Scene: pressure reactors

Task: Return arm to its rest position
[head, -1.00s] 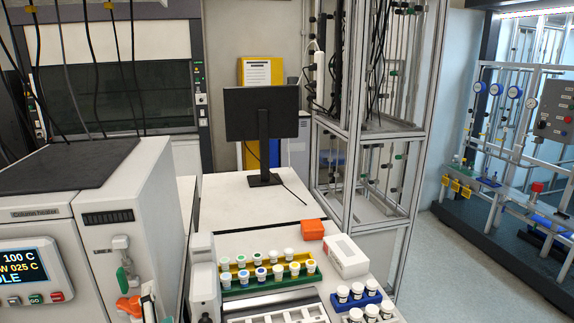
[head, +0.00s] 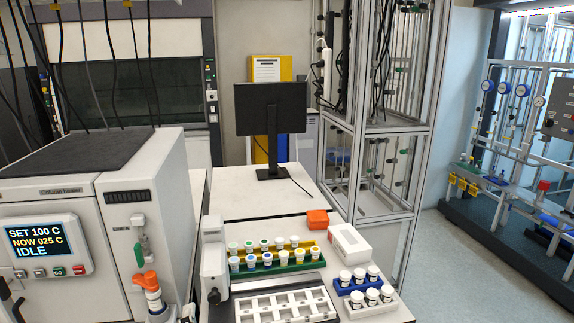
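Neither of my grippers is clearly in view in the head view. A small dark part shows at the lower left edge, and I cannot tell what it is. The column heater (head: 60,240) stands at the left, a white box with a dark top. Its display (head: 38,240) reads SET 100 C, NOW 025 C, IDLE. An orange-capped fitting (head: 147,283) sits low at its right side.
A bench (head: 243,197) holds a monitor (head: 270,115), a green and yellow vial rack (head: 272,263), a blue rack (head: 345,291) of white-capped vials, a white tray (head: 285,305), an orange block (head: 317,219) and a white box (head: 349,243). A metal frame (head: 372,130) stands behind. Floor at right is clear.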

